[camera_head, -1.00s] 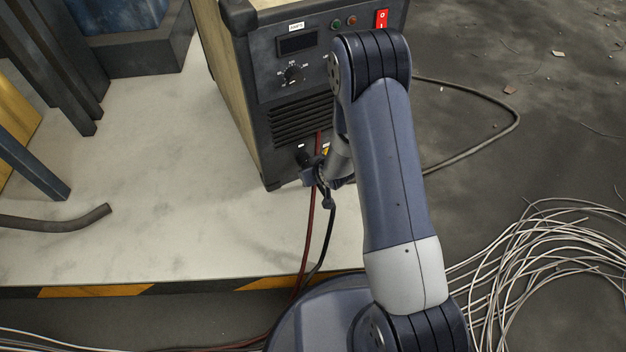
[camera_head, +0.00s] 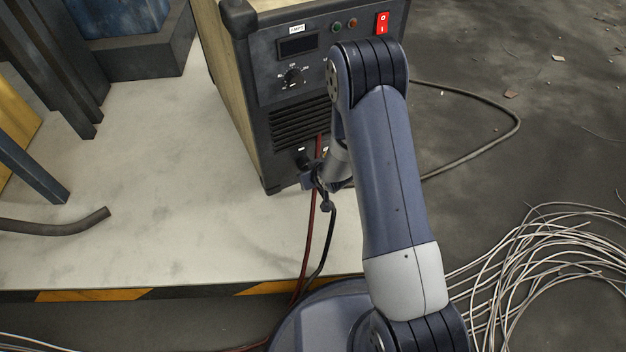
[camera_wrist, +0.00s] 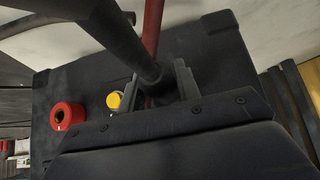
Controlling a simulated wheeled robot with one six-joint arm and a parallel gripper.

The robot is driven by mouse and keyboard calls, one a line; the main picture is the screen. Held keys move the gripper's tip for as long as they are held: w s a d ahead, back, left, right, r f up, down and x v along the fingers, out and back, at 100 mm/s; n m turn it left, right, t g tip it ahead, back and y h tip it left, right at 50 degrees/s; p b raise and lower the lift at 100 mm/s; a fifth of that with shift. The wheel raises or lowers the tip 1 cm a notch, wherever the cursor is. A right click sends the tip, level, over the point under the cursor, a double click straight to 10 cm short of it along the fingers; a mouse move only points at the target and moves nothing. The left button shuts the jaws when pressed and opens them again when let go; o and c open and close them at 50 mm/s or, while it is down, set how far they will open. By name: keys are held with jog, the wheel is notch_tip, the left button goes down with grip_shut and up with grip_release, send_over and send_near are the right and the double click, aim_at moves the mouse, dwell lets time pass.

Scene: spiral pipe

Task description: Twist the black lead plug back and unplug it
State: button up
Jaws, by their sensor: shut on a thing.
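The welding machine (camera_head: 300,90) stands upright, its dark front panel carrying a display, a knob and vents. My gripper (camera_head: 314,183) is low in front of this panel. In the wrist view my gripper (camera_wrist: 160,88) is shut on the black lead plug (camera_wrist: 150,72), with a finger on either side of it. The plug's black cable (camera_head: 328,240) hangs down from the gripper. The plug's front end is hidden, so I cannot tell whether it is still seated in a socket. A red-ringed socket (camera_wrist: 67,116) shows on the panel in the wrist view.
A red cable (camera_head: 311,225) runs close beside the black one, and passes behind the plug in the wrist view. A yellow part (camera_wrist: 114,101) is near the gripper. A grey cable (camera_head: 500,137) loops right of the machine. Loose wires (camera_head: 520,260) lie at lower right.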

jog(key=shift+c, duration=1.4)
jog(key=o, duration=0.7)
jog(key=shift+w+r+p, duration=0.1)
jog(key=shift+r+p, duration=0.05)
jog(key=shift+p, duration=1.15)
jog(key=shift+m+g+y+p, duration=0.35)
jog(key=shift+y+p, duration=0.55)
jog(key=shift+p, duration=1.6)
jog(key=shift+m+g+y+p, duration=0.3)
jog(key=shift+y+p, duration=0.3)
jog(key=shift+p, duration=0.85)
jog(key=shift+m+y+p, duration=0.25)
jog(key=shift+y+p, duration=0.15)
jog(key=shift+p, duration=0.05)
jog(key=shift+d+f+m+g+y, duration=0.1)
jog(key=shift+f+m+g+y, duration=0.3)
jog(key=shift+y, duration=0.6)
jog(key=shift+r+m+y+b, duration=0.1)
jog(key=shift+m+y+b, duration=0.8)
jog(key=shift+y+b, duration=0.9)
